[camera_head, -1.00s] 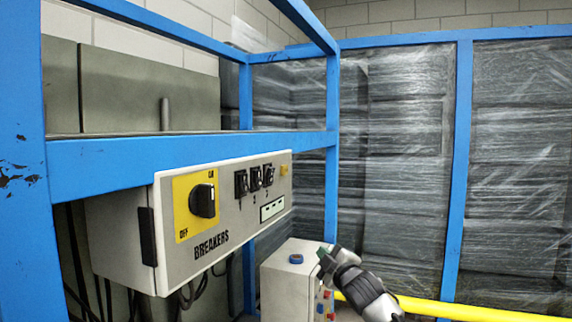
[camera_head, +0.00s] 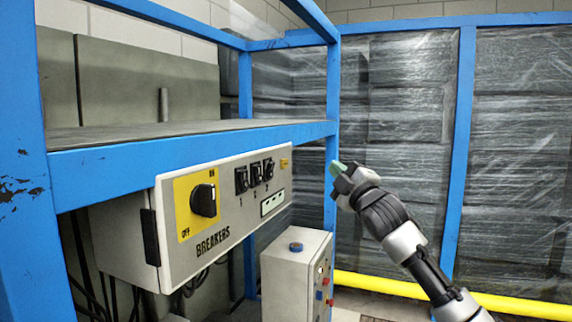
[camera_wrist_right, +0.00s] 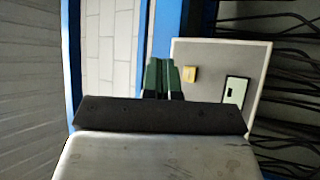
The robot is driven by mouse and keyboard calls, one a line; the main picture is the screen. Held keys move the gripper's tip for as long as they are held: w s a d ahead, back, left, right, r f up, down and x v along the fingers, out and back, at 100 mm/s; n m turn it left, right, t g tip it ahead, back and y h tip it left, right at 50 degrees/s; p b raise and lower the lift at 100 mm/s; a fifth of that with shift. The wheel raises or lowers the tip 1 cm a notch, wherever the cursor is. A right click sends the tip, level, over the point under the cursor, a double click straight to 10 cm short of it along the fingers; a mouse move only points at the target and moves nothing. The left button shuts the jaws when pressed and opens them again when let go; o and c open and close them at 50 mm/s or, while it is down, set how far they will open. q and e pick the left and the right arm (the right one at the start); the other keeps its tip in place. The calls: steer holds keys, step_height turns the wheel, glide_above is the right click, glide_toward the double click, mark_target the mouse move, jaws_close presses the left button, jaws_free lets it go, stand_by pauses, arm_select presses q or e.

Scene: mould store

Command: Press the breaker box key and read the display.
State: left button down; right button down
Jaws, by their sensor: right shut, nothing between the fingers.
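The grey breaker box (camera_head: 237,225) hangs under the blue frame's shelf, its labelled front facing right. A small yellow key (camera_head: 284,163) sits at the upper right of its front, with a pale display window (camera_head: 272,203) below it. The reading is too small to make out. My right gripper (camera_head: 337,168), with green fingertips, is shut and empty, to the right of the box and apart from it. In the right wrist view the shut fingertips (camera_wrist_right: 162,78) appear left of the yellow key (camera_wrist_right: 190,74) and the display (camera_wrist_right: 235,91). My left gripper is not in view.
The front also carries a black rotary switch (camera_head: 204,200) on a yellow plate and three black toggles (camera_head: 255,174). A blue frame post (camera_head: 332,130) stands just right of the box. Below is a smaller control box (camera_head: 290,275) with coloured buttons. A yellow rail (camera_head: 400,288) runs at lower right.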

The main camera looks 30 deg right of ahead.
mark_target(284, 163)
steer(key=w+a+p, duration=0.1)
steer(key=w+a, duration=0.4)
steer(key=w, duration=0.2)
steer(key=shift+a+p, duration=0.2)
steer(key=shift+p, duration=0.2)
stand_by(1.9)
steer(key=shift+w+a, duration=0.3)
steer(key=shift+w+a+p, duration=0.15)
steer(key=shift+w+p, duration=0.1)
steer(key=shift+p, duration=0.1)
stand_by(0.8)
steer(key=shift+s, duration=0.1)
steer(key=shift+s+d, duration=0.45)
steer(key=shift+s, duration=0.1)
